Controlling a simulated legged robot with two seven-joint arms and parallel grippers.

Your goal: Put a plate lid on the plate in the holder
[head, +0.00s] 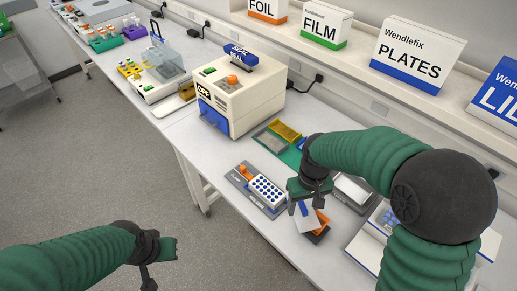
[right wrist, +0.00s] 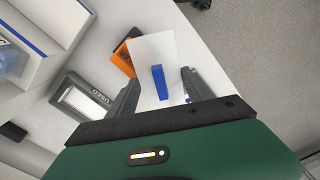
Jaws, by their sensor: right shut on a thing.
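My right gripper (head: 308,200) is shut on a thin white plate lid (head: 305,223) with a blue tab. In the right wrist view the lid (right wrist: 152,52) and its tab lie between the two fingers of my right gripper (right wrist: 160,90). The plate (head: 268,188), white with blue wells, sits in a grey holder (head: 273,212) with an orange knob, left of my right gripper. The lid is apart from the plate. My left gripper (head: 160,262) is over the floor at the lower left, away from the table; its fingers are not clear.
An orange piece (head: 321,220) in a dark tray lies behind the lid. A grey tray marked USED (right wrist: 82,97) is beside it. A sealer machine (head: 240,100) stands behind the plate holder, with a green mat (head: 290,155) to its right. Boxes (head: 417,55) stand on the shelf.

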